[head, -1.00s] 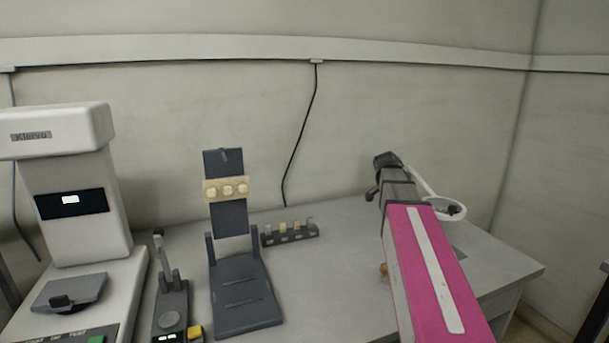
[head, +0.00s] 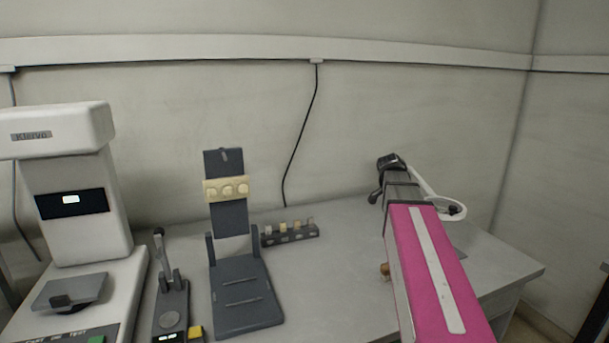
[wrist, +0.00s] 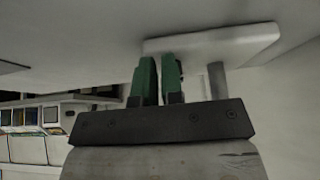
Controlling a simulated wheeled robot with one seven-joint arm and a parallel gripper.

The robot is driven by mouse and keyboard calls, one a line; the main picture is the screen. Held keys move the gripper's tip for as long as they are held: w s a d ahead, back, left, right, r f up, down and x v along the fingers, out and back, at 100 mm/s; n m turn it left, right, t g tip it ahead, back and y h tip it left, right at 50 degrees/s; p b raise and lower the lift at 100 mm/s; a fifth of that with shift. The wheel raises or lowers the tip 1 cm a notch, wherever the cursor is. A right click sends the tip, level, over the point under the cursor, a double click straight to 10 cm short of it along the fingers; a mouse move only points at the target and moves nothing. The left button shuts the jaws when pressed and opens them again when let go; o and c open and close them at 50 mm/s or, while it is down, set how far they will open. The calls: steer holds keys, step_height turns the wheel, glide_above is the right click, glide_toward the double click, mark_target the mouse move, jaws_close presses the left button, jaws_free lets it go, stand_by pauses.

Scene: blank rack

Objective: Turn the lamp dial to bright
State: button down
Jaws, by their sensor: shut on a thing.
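The lamp shows in the head view as a white ring head (head: 452,208) on a white arm, partly behind my arm at the right of the table. In the wrist view a white slab (wrist: 250,40), which looks like the lamp's base, lies against a pale surface, with a grey post (wrist: 217,78) beside my fingers. My gripper (wrist: 158,72) has its two green fingers close together, their tips at the slab's edge. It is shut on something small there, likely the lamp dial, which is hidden. The dial's setting cannot be read. My fingertips are hidden in the head view.
The table between the rack and my arm is clear.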

steer(key=shift+s+d, duration=0.1)
steer(key=shift+s, duration=0.25)
step_height(320, 180, up, 6)
steer(key=shift+a, duration=0.3)
stand_by(0.6)
